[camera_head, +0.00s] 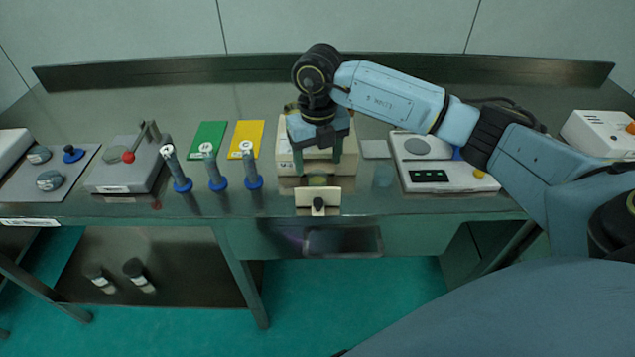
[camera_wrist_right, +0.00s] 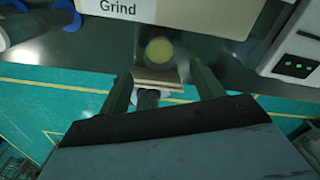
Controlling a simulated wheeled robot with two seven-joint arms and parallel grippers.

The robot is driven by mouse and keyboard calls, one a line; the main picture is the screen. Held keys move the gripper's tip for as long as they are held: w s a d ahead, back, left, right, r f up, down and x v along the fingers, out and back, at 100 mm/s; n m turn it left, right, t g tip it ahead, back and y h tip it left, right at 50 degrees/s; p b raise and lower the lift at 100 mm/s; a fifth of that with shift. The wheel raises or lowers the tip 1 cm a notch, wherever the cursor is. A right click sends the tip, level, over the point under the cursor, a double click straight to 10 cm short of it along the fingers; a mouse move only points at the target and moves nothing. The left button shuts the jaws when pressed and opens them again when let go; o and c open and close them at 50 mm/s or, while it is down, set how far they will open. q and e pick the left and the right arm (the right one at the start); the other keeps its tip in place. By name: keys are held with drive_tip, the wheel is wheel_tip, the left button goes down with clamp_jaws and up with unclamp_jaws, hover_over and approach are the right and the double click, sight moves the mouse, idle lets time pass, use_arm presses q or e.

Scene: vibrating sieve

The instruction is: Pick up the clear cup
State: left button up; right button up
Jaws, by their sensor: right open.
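A small round yellowish thing, which looks like the clear cup with yellow contents (camera_head: 318,181), is at the table's front, just in front of a beige machine. Its clear walls are hard to make out. It also shows in the right wrist view (camera_wrist_right: 159,50), beyond the fingertips and roughly centred between them. My right gripper (camera_head: 318,166) points down in front of the machine with its two green fingers apart and nothing between them. In the wrist view the open fingers (camera_wrist_right: 160,82) stand on either side, apart from the cup. My left gripper is not in view.
The beige machine (camera_head: 284,160), labelled "Grind" in the wrist view (camera_wrist_right: 184,8), stands behind the cup. A small beige block with a dark knob (camera_head: 318,203) is at the front edge. A white scale (camera_head: 450,178) is to the right; several blue-based tubes (camera_head: 217,178) are to the left.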

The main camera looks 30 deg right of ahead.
sight(318, 179)
drive_tip(key=shift+d+f, duration=0.1)
drive_tip(key=shift+f, duration=3.05)
drive_tip(key=shift+c, duration=0.5)
drive_tip(key=c, duration=0.9)
